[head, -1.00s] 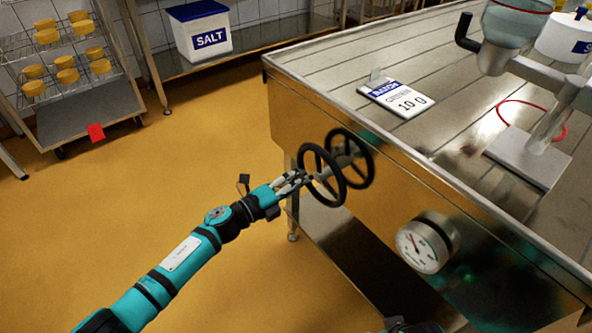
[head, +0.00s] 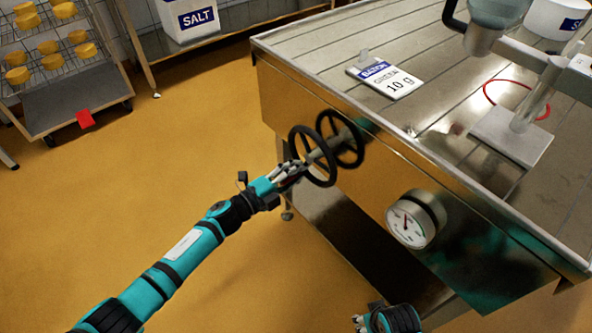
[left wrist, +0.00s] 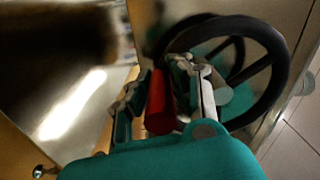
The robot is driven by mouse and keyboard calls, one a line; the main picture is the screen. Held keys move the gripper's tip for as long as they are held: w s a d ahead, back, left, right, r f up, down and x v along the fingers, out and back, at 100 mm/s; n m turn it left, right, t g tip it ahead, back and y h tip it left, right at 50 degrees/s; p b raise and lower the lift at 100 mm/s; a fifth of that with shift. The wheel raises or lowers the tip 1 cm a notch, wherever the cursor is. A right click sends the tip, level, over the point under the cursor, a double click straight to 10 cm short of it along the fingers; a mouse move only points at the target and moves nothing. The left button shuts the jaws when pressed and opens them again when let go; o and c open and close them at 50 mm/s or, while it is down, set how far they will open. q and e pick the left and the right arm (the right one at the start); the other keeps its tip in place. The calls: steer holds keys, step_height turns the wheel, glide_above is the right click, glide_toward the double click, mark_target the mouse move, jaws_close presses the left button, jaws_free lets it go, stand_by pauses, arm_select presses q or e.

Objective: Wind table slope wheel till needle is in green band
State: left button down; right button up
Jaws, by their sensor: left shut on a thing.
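The black slope wheel (head: 330,184) stands out on a shaft from the table's steel side. My left gripper (head: 298,168) is at its near left rim. In the left wrist view the gripper (left wrist: 165,100) is shut on the wheel's red handle (left wrist: 158,108), and the wheel rim (left wrist: 282,75) shows behind. The round white gauge (head: 405,232) sits on the same side, right of the wheel. Its needle looks to point up and left; a small green mark seems to lie on the right of the dial, apart from it. My right gripper (head: 366,322) is at the bottom edge, partly cut off.
The steel table (head: 300,42) bears a batch card (head: 400,84), a stand (head: 512,136) and a red ring (head: 487,88). A cheese rack (head: 75,90) and a salt bin (head: 190,24) stand at the back left.

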arm_select(q)
steer(key=c, duration=1.2)
jaws_free()
steer(key=shift+o, duration=0.2)
steer(key=shift+a, duration=0.1)
steer(key=v, duration=1.2)
